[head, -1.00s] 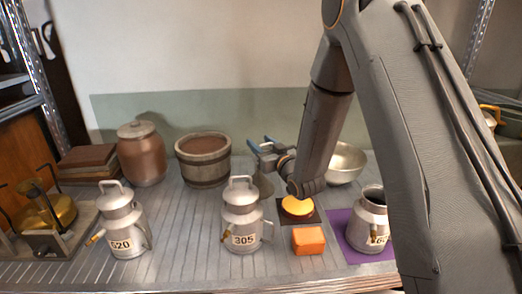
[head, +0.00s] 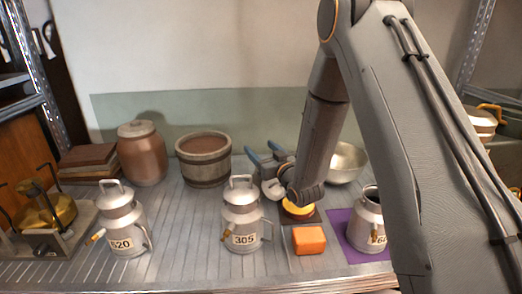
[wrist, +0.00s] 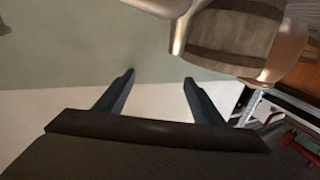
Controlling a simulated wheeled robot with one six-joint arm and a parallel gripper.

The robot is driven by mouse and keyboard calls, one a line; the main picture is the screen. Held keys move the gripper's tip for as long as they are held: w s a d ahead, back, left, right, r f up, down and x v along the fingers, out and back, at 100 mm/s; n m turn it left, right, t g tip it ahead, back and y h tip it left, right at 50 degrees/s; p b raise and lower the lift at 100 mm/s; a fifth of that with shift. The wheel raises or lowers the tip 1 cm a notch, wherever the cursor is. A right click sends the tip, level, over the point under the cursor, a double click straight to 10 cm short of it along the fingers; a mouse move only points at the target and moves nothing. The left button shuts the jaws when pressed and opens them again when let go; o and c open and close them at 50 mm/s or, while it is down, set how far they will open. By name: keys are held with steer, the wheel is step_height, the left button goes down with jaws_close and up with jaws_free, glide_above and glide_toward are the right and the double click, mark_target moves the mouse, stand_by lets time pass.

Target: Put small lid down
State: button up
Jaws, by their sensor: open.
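My gripper (head: 263,150) is open, with its two bluish fingers apart and pointing toward the back of the table. It also shows in the wrist view (wrist: 159,77), with nothing between the fingertips. A small pale grey rounded shape (head: 271,188) lies just below and beside the gripper, partly hidden; it may be the small lid, but I cannot tell. An open-topped metal can (head: 366,222) without a lid stands on a purple mat (head: 352,246) at the right, partly hidden by my arm.
An orange block (head: 309,240), a yellow disc on a dark pad (head: 300,209), a metal bowl (head: 346,163), a wooden tub (head: 203,160) and a brown jar (head: 141,155) stand around. The slatted tabletop between cans is clear.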

steer(key=shift+r, duration=0.2)
steer(key=v, duration=1.2)
steer(key=shift+b, duration=0.4)
